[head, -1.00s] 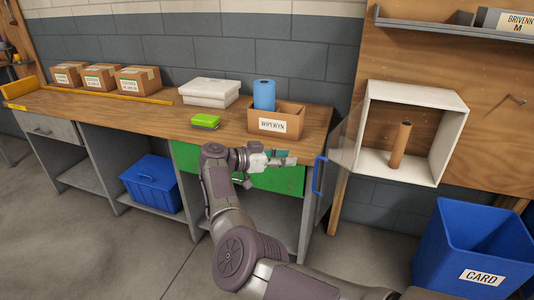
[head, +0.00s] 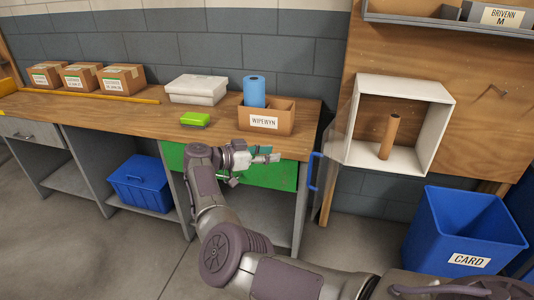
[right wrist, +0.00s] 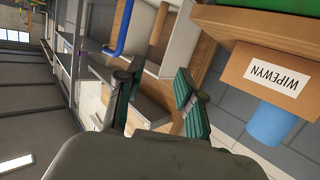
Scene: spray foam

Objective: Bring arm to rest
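My right arm reaches in from the lower right of the head view. Its gripper (head: 264,155) is in front of the workbench's green drawer front (head: 275,178), just below and in front of the WIPEWYN box (head: 280,121). In the right wrist view, the two teal-padded fingers (right wrist: 157,92) stand apart with nothing between them. The WIPEWYN box also shows there, turned over at the upper right (right wrist: 250,30), clear of the fingers. A blue roll (head: 254,90) stands in that box. My left gripper is not in view.
On the bench top (head: 150,116) are a green sponge-like block (head: 195,120), a white lidded box (head: 197,88) and cartons (head: 122,79). A white wall cubby (head: 443,110) holds a brown tube (head: 389,137). A blue CARD bin (head: 465,225) stands on the floor at right.

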